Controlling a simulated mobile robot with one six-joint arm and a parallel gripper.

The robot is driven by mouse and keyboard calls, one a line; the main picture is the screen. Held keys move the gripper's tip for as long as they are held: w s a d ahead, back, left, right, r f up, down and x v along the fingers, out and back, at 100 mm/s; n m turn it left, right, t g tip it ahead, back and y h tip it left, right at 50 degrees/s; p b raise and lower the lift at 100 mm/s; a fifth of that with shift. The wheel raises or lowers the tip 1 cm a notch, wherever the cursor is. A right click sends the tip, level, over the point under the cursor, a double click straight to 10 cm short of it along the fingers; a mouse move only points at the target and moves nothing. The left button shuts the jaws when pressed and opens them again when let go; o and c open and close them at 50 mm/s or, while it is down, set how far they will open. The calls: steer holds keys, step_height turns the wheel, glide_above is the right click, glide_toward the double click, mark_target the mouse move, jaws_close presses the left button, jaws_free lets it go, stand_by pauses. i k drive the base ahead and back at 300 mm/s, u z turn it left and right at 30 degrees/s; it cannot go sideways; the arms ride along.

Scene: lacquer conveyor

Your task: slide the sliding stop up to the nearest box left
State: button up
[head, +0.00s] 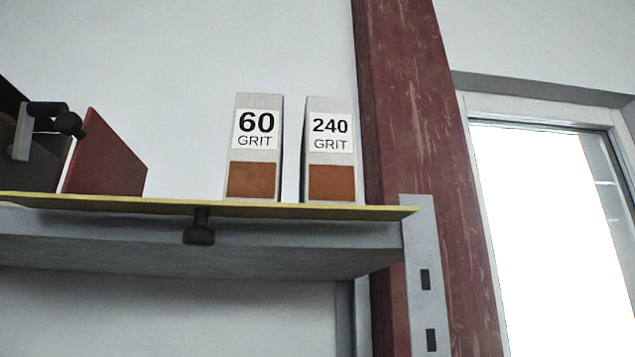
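Two upright light-grey boxes stand on the shelf, a 60 GRIT box (256,150) on the left and a 240 GRIT box (329,150) on the right. Each has a white label and an orange-brown patch below it, and a narrow gap separates them. A red upright plate (103,158), which looks like the sliding stop, stands to the left with a wide gap before the 60 GRIT box. A dark assembly with a black knob (68,123) and a grey bracket is beside it at the left edge, partly cut off. My gripper is not in view.
The grey shelf (300,258) has a yellow front edge (330,210), with a dark knob (199,233) hanging below it. A worn red post (420,150) stands at right, beside a slotted grey upright (428,300) and a bright window (550,240).

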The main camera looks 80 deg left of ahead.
mark_target(101, 164)
steer(key=u, duration=0.1)
steer(key=k, duration=0.2)
steer(key=u, duration=2.9)
steer(key=k, duration=0.6)
steer(key=z, duration=0.25)
steer(key=i, duration=0.2)
steer(key=u, duration=0.1)
